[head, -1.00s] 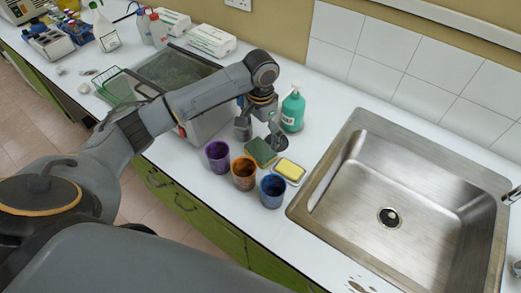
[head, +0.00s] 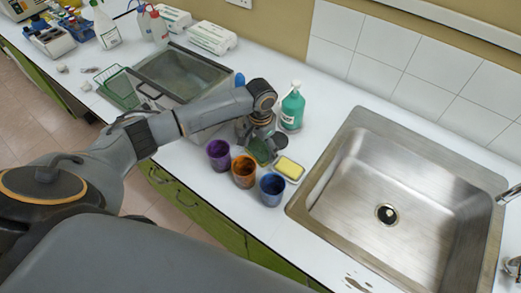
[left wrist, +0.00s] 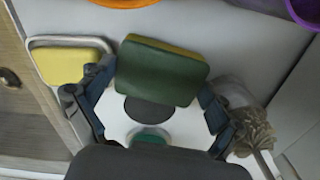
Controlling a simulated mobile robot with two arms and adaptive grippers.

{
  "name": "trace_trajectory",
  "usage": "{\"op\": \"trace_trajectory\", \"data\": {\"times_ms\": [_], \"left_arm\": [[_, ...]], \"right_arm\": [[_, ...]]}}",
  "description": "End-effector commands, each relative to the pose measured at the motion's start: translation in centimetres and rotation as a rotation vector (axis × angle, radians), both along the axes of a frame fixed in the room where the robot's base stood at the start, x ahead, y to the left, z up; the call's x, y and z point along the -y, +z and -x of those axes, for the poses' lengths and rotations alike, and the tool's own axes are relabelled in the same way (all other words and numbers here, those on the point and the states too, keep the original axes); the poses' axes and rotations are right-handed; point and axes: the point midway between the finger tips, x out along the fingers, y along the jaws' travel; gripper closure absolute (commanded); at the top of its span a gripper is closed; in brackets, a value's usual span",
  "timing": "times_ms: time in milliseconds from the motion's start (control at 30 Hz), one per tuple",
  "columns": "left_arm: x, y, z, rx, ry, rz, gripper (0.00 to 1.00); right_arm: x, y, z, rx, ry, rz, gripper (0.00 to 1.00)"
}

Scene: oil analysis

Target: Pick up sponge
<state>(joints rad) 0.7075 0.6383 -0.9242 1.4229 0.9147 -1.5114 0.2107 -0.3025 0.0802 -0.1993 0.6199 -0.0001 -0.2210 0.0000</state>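The sponge (head: 262,155), dark green with a yellow layer, lies on the white counter behind the orange cup, partly hidden by my left gripper (head: 257,146) in the head view. In the left wrist view the sponge (left wrist: 160,72) shows its green face, between the two fingers of my left gripper (left wrist: 157,80). The fingers are spread, one at each end of the sponge, close to its edges. I cannot tell whether they touch it. My right gripper is not in view.
A purple cup (head: 219,154), an orange cup (head: 244,172) and a blue cup (head: 272,189) stand in front. A yellow block in a white dish (head: 289,168) lies right of the sponge. A green bottle (head: 292,108) stands behind. A steel sink (head: 350,190) is at right.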

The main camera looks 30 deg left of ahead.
Motion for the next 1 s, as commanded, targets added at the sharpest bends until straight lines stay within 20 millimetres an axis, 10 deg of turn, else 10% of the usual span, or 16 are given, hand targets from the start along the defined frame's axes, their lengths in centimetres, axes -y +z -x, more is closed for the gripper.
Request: {"op": "trace_trajectory", "data": {"times_ms": [467, 1000], "left_arm": [[0.0, 0.6, -0.1, 0.003, 0.000, 0.002, 0.22], [0.0, 9.5, -0.1, 0.003, 0.001, 0.001, 0.22]], "right_arm": [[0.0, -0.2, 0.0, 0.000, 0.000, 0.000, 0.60], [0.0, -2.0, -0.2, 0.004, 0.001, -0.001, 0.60]]}}
